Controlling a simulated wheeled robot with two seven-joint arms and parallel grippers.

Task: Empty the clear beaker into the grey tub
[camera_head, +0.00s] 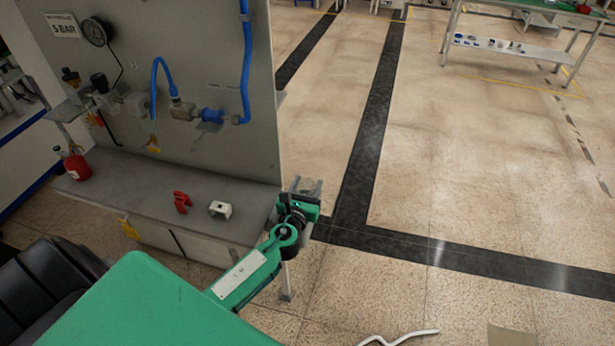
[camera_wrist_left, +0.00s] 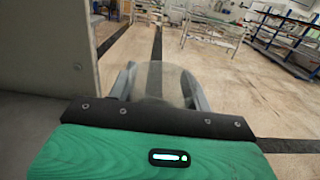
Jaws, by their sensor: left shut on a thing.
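My left gripper (camera_head: 305,186) reaches out past the right end of the grey bench in the head view. In the left wrist view its two grey fingers (camera_wrist_left: 159,88) are shut on the clear beaker (camera_wrist_left: 158,78), a see-through, blurred shape between them. Its contents cannot be made out. In the head view the beaker is too faint to tell apart from the fingers. I do not see the grey tub in either view. My right gripper is not in view.
The grey bench (camera_head: 130,185) carries a red clip (camera_head: 182,202), a white bracket-like part (camera_head: 220,209) and a red bottle (camera_head: 76,166). An upright panel (camera_head: 200,75) with a gauge and blue hoses stands behind. Open floor (camera_head: 450,190) lies to the right.

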